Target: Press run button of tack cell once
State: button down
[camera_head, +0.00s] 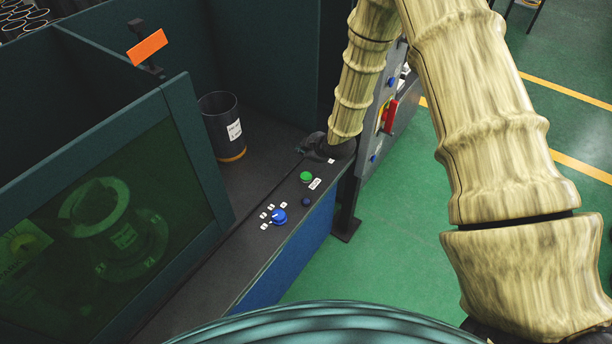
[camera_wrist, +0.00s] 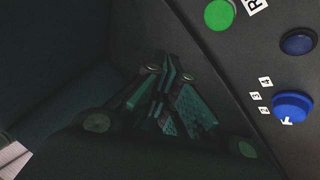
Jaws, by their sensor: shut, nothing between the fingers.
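The green button (camera_head: 306,176) sits on the dark ledge of the cell, beside a white label (camera_head: 315,184) too small to read fully. In the wrist view the green button (camera_wrist: 219,14) is at the top, right of my fingers, and its label (camera_wrist: 255,5) shows an "R". My gripper (camera_head: 312,147) is at the far end of the ledge, beyond the green button and apart from it. In the wrist view my gripper (camera_wrist: 168,75) has its dark fingers together with nothing between them. The button's cap is unobstructed in both views.
A dark blue button (camera_head: 305,202) and a blue selector knob (camera_head: 279,217) with several number labels share the ledge. A dark bin (camera_head: 222,126) stands behind. A tinted window (camera_head: 100,235) covers a flanged cylinder (camera_head: 112,232). A red-and-yellow switch (camera_head: 389,116) is on the cabinet.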

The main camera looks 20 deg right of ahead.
aim_at(304, 177)
jog(key=shift+f, duration=0.1)
jog(key=shift+f+b, duration=2.45)
jog(key=shift+f, duration=1.9)
jog(key=shift+f, duration=0.15)
jog(key=shift+f+b, duration=0.25)
jog(key=shift+b, duration=0.1)
jog(key=shift+f+b, duration=0.4)
jog(key=shift+f, duration=0.1)
jog(key=shift+r, duration=0.15)
jog(key=shift+r+p, duration=0.45)
jog(key=shift+r, duration=0.35)
